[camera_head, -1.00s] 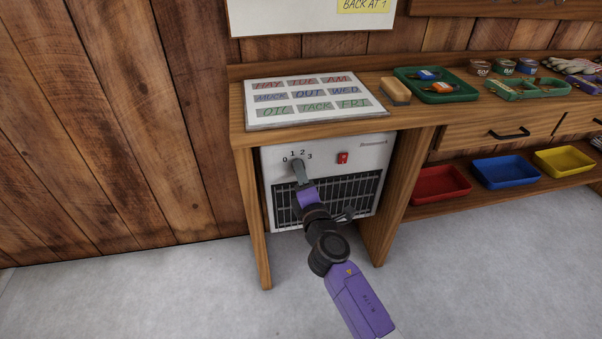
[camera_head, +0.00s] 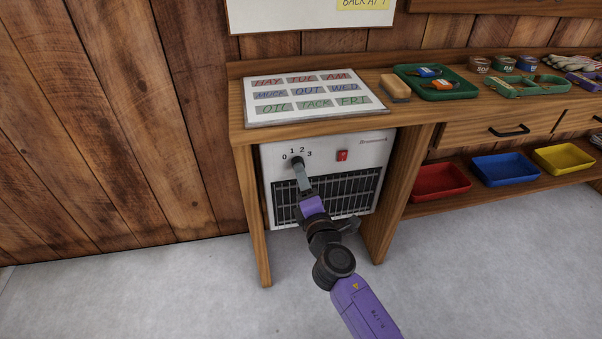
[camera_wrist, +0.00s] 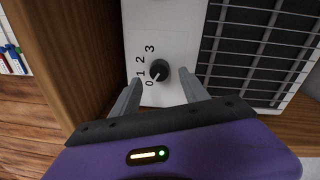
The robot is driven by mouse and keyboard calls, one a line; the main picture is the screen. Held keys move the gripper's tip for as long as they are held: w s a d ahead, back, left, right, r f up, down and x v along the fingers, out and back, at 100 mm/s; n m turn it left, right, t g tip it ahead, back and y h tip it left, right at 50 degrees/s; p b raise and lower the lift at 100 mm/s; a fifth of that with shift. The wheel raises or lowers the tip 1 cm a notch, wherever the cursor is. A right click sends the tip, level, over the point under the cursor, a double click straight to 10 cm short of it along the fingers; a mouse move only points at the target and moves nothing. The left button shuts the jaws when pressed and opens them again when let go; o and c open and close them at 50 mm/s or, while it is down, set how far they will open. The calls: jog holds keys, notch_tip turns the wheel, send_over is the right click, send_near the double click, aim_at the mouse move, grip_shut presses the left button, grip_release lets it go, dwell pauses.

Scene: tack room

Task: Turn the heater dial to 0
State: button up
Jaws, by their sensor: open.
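The heater (camera_head: 330,160) is a white box with a dark grille under the bench. Its dark round dial (camera_wrist: 159,70) shows in the wrist view, beside the printed marks 0, 1, 2 and 3. The dial's white pointer line slants down-left, at or close to the 0. My gripper (camera_wrist: 160,80) is open, with one grey finger on each side of the dial's lower edge and gaps between them and the dial. In the head view my gripper (camera_head: 301,178) is in front of the heater and partly covers the dial.
A red switch (camera_head: 342,156) is right of the dial. Wooden bench legs (camera_head: 252,215) flank the heater closely. A lettered board (camera_head: 312,98) lies on the bench above. Red, blue and yellow trays (camera_head: 505,170) stand on the shelf at right. The floor in front is clear.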

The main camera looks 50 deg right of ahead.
jog(key=shift+v, duration=2.2)
jog(key=s+a+m+t+y, duration=0.2)
jog(key=s+a+m+y, duration=0.55)
jog(key=s+a, duration=0.5)
jog(key=s+a+r+m+g+y, duration=0.15)
jog(key=s+a+m, duration=0.25)
jog(key=s, duration=0.7)
jog(key=s+a+r+m+g+y, duration=0.1)
jog(key=s+a+m+g, duration=0.2)
jog(key=s, duration=0.7)
notch_tip(320, 180, up, 31)
jog(key=a+t+p, duration=0.1)
jog(key=p, duration=2.9)
jog(key=shift+w+a+p, duration=0.15)
jog(key=shift+a+p, duration=0.05)
jog(key=shift+p, duration=0.1)
